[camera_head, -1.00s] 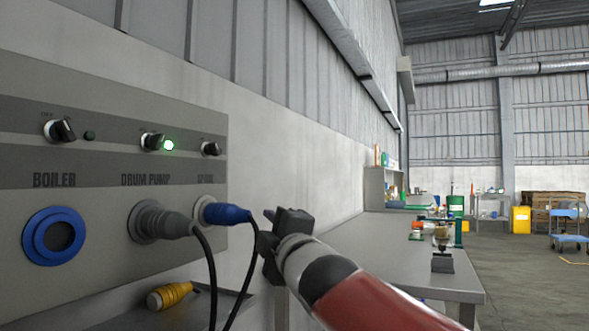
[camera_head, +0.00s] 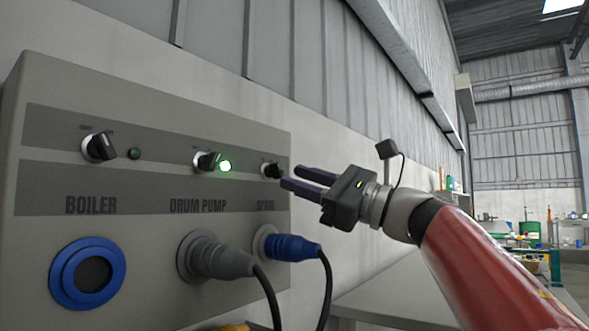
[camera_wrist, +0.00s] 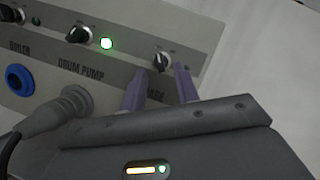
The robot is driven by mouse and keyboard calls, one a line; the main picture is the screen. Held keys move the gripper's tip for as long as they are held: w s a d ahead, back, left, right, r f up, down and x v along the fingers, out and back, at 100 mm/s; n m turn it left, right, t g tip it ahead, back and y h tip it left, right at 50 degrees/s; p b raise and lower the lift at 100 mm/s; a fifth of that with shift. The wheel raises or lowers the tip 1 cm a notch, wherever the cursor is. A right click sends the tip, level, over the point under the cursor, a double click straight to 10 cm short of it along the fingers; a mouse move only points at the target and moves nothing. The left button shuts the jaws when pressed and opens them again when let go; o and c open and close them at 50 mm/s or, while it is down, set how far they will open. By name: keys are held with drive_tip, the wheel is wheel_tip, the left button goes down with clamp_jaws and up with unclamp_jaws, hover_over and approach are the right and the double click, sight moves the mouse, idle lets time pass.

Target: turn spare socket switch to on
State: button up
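The spare socket switch (camera_head: 271,170) is a small black rotary knob at the right end of the grey panel (camera_head: 150,213), above the SPARE label. It also shows in the wrist view (camera_wrist: 161,62), just past my fingertips. My gripper (camera_head: 291,177) is open, its two purple fingers pointing at the knob from the right. In the wrist view the fingers (camera_wrist: 160,74) lie one on each side of the knob's lower part; whether they touch it I cannot tell. A blue plug (camera_head: 290,247) with a black cable sits in the spare socket below.
The drum pump switch (camera_head: 206,161) has a lit green lamp (camera_head: 225,166) beside it, with a grey plug (camera_head: 220,261) below. The boiler switch (camera_head: 99,147) has a dark lamp and an empty blue socket (camera_head: 88,273). A workbench (camera_head: 400,296) stands along the wall.

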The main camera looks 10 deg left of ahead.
sight(274, 171)
drive_tip(key=shift+p+x, duration=0.35)
drive_tip(key=shift+x, duration=1.1)
drive_tip(key=shift+d, duration=0.1)
clamp_jaws()
